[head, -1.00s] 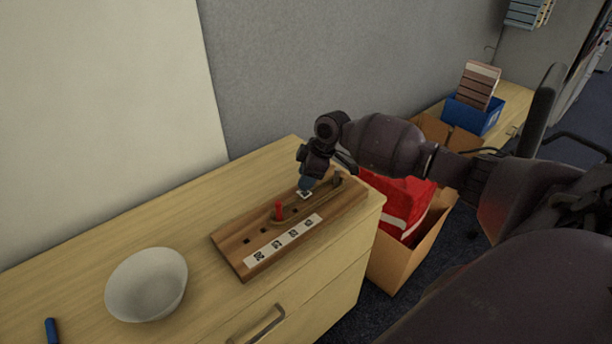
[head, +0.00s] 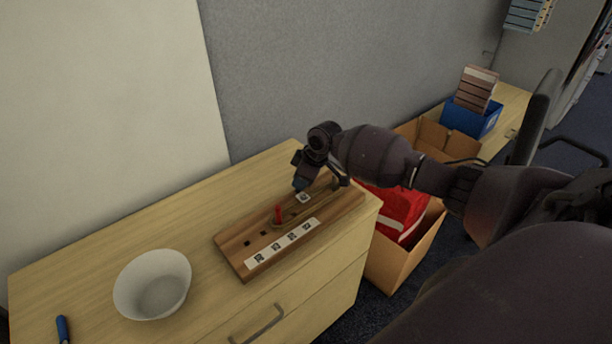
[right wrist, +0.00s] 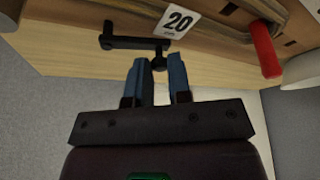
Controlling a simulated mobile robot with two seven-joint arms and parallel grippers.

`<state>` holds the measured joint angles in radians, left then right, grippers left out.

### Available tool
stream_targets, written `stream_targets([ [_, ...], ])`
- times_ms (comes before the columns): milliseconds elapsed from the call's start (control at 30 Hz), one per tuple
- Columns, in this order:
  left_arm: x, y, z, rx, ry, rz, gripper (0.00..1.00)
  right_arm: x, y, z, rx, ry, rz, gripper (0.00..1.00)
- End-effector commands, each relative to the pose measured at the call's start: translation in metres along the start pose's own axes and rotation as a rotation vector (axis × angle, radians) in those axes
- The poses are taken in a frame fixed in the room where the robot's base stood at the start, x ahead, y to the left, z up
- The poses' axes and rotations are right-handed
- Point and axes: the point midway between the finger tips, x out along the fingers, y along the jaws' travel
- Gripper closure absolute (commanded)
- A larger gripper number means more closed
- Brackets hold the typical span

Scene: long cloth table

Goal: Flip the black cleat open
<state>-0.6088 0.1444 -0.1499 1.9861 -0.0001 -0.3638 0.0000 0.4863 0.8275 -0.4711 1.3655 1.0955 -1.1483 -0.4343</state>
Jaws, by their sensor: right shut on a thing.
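A wooden board (head: 234,250) with a row of number labels lies on the dresser top. The black cleat (right wrist: 128,43) shows in the right wrist view as a dark bar with a short knobbed arm, beside a label reading 20. My right gripper (head: 300,184) is at the board's far edge, and its blue fingertips (right wrist: 158,72) are shut on the cleat's knobbed end. In the head view the gripper hides the cleat. A red peg (head: 278,213) stands upright on the board; it also shows in the right wrist view (right wrist: 264,48). My left gripper is out of view.
A white bowl (head: 152,284) and a blue marker (head: 63,329) are on the dresser top (head: 95,260) to the left. A cardboard box (head: 405,262) with a red item (head: 397,212) stands off its right end. A grey wall (head: 290,75) rises behind.

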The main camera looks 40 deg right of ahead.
Motion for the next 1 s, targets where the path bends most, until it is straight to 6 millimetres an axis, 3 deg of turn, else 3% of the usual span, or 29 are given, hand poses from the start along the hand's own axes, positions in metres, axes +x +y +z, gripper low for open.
stream_targets([
  [300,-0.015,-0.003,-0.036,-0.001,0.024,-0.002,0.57,-0.001,0.004,-0.01,0.18,0.002,0.075,1.0],
  [733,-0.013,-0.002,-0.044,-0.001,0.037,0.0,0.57,0.004,0.005,-0.01,0.212,0.002,0.089,1.0],
  [767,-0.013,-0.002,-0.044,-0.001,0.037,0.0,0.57,0.004,0.005,-0.01,0.212,0.002,0.089,0.8],
  [800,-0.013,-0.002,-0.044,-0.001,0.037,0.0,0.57,0.003,0.004,-0.01,0.212,0.002,0.089,0.74],
  [900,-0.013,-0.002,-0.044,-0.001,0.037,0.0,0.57,0.004,0.004,-0.01,0.211,0.002,0.088,0.59],
  [1000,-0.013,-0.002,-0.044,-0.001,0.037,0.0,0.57,0.004,0.004,-0.01,0.211,0.001,0.088,0.56],
])
